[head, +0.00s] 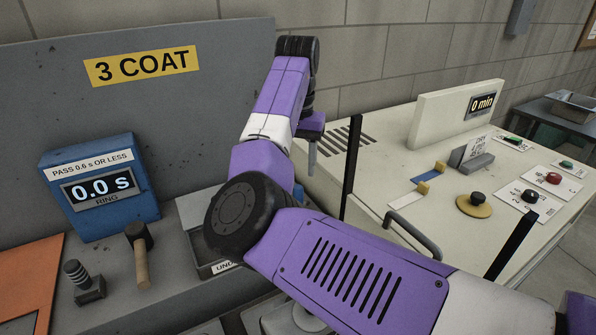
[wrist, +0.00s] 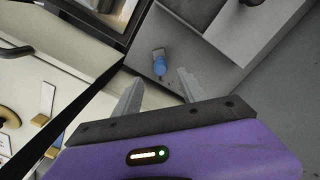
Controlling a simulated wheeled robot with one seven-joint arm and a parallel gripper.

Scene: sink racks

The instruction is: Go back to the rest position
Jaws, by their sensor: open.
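My purple arm reaches across the middle of the head view, its upper part raised in front of the grey back panel. My gripper (head: 311,150) is beyond the upper arm in the head view, partly hidden, with a finger pointing down. In the wrist view my gripper (wrist: 158,92) shows two grey fingers spread apart with nothing between them. A small blue and grey item (wrist: 159,63) lies beyond the fingertips on a grey surface, apart from them.
A blue timer box (head: 99,187) reads 0.0 s on the left. A cream machine (head: 385,170) with buttons and a 0 min display (head: 482,105) is at right. Black upright posts (head: 351,165) stand near my arm.

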